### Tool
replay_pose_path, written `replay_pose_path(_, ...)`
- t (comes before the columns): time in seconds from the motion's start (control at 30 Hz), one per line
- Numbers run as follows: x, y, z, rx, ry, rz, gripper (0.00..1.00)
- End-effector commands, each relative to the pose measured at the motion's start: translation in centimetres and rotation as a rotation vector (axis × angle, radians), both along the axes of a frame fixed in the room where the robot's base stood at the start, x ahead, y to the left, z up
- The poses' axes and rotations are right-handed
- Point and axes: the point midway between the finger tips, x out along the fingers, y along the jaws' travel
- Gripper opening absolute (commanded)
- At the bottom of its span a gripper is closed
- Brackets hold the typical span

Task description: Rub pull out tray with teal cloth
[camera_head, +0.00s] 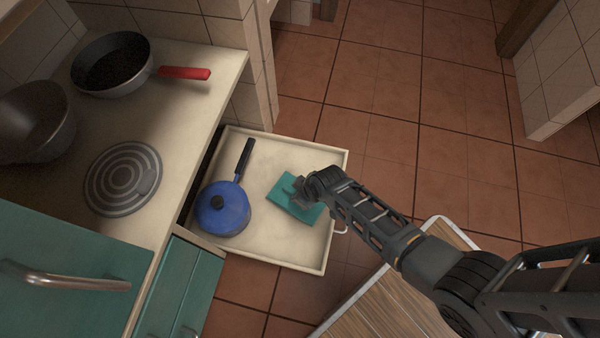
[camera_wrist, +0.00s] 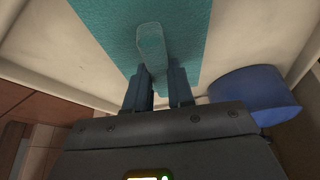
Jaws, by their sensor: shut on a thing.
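The pull out tray (camera_head: 275,252) is a cream, shallow, rimmed tray extended from under the counter. Its surface also shows in the wrist view (camera_wrist: 55,45). The teal cloth (camera_head: 286,200) lies flat on the right half of the tray, and it also shows in the wrist view (camera_wrist: 110,30). My gripper (camera_head: 302,190) is over the cloth. In the wrist view, my gripper's fingers (camera_wrist: 158,85) are shut on a raised teal grip (camera_wrist: 151,45) in the middle of the cloth. The gripper hides part of the cloth in the head view.
A blue lidded pan (camera_head: 222,212) with a black handle stands on the tray's left half, left of the cloth. It shows beside the gripper in the wrist view (camera_wrist: 250,88). A red-handled pan (camera_head: 112,68) sits on the counter (camera_head: 190,120). A wooden surface (camera_head: 390,305) is below my arm.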

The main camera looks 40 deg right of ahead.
Motion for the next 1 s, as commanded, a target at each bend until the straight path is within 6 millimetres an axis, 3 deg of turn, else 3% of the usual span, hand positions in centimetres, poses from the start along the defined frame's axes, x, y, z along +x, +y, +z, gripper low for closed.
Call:
replay_pose_path(0.57,0.1,-0.1,-0.8,0.000,0.000,0.000,0.00)
replay_pose_path(1.0,2.0,-2.6,-0.6,0.000,-0.001,-0.002,0.00)
